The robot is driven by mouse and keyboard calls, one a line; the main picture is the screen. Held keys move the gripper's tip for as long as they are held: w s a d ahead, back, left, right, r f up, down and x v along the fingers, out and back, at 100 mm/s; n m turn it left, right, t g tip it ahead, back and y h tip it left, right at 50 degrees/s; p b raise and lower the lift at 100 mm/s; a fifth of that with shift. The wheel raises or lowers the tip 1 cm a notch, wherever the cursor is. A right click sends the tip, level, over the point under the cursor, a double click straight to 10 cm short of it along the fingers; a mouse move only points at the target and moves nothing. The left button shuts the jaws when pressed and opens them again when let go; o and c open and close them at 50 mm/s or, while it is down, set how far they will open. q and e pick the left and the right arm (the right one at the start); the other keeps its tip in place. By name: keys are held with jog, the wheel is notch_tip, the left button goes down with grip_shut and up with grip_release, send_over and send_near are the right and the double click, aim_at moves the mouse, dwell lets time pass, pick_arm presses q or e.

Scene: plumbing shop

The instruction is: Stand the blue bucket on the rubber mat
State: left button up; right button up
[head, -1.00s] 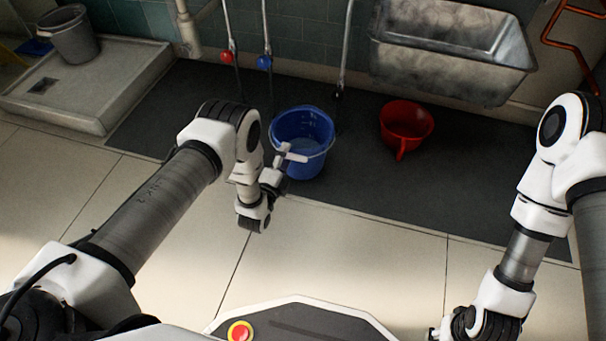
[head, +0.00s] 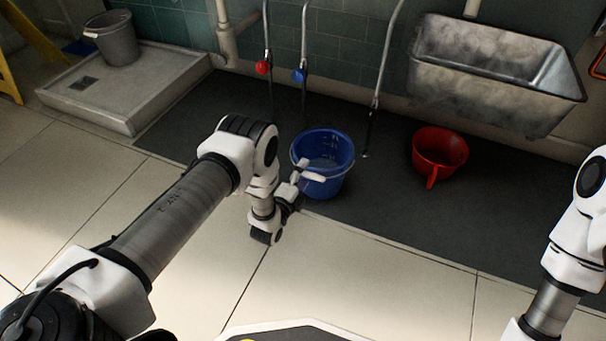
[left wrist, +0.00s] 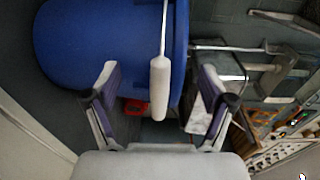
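The blue bucket (head: 338,178) is upright on the dark rubber mat (head: 385,215), close to its front edge. Its white handle grip (left wrist: 160,95) hangs at the side toward me. My left gripper (head: 302,176) is at the bucket's near left side. In the left wrist view my left gripper (left wrist: 160,76) is open, with one finger on each side of the handle grip and a gap to both. The bucket's blue wall (left wrist: 95,45) fills the upper left there. My right gripper is out of view; only part of that arm shows at the right.
A red bucket-like vessel (head: 440,150) stands on the mat to the right. A metal sink (head: 490,75) hangs on the wall behind. A grey bucket (head: 115,42) stands on a raised shower tray (head: 110,112) at the left. Pale floor tiles in front are clear.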

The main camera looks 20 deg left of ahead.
pick_arm(q)
jog(key=s+a+f+n+g+y+p, duration=0.15)
jog(key=s+n+g+p, duration=0.75)
jog(key=s, duration=1.3)
jog(key=s+r+n+g+b, duration=0.1)
jog(key=s+n+g, duration=0.3)
jog(key=s, duration=0.4)
jog(key=s+r+n+g, duration=0.4)
jog(key=s+n, duration=0.2)
jog(key=s, duration=0.3)
jog(key=shift+r+n+g+b, duration=0.15)
jog(key=shift+n+g+b, duration=0.15)
jog(key=shift+g+b, duration=0.1)
